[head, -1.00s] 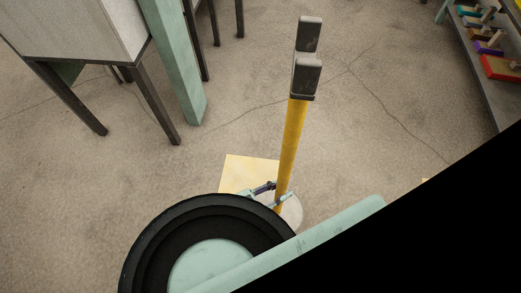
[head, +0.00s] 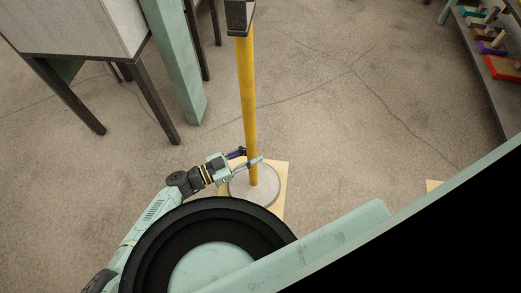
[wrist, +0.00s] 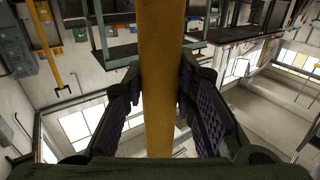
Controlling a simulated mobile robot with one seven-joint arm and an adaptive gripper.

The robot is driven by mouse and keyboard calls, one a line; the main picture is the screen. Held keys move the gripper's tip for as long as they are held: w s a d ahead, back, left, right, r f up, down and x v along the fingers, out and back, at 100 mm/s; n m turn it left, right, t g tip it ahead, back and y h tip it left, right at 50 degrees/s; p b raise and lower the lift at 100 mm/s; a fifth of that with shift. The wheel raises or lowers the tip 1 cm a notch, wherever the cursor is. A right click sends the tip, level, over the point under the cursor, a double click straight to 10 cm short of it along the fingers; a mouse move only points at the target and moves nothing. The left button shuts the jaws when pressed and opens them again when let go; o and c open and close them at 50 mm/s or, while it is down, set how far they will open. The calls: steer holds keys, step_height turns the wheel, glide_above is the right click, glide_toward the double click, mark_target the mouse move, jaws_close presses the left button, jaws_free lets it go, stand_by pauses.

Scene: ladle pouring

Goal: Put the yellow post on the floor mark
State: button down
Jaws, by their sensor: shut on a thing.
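The yellow post (head: 248,100) stands roughly upright on a round grey base (head: 252,190), with a dark block at its top, cut off by the upper edge of the head view. The base lies over the pale yellow floor mark (head: 283,174), whose right side shows beside it. I cannot tell whether the base touches the floor. My gripper (head: 251,160) is shut on the post low down, just above the base. In the wrist view the post (wrist: 162,70) runs between both finger pads.
A table with dark legs (head: 155,107) and a green column (head: 178,65) stand at upper left. A shelf (head: 487,62) with coloured blocks is at upper right. The floor between is clear.

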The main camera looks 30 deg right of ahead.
steer(key=shift+w+f+b, duration=0.25)
steer(key=shift+f, duration=0.5)
steer(key=shift+w+f+b, duration=0.2)
steer(key=shift+f+b, duration=0.05)
steer(key=shift+f, duration=0.65)
steer(key=c, duration=1.3)
jaws_free()
steer(key=shift+a+f, duration=0.1)
steer(key=shift+f, duration=0.1)
steer(key=a, duration=1.2)
steer(key=shift+r+b, duration=0.15)
steer(key=shift+b, duration=0.15)
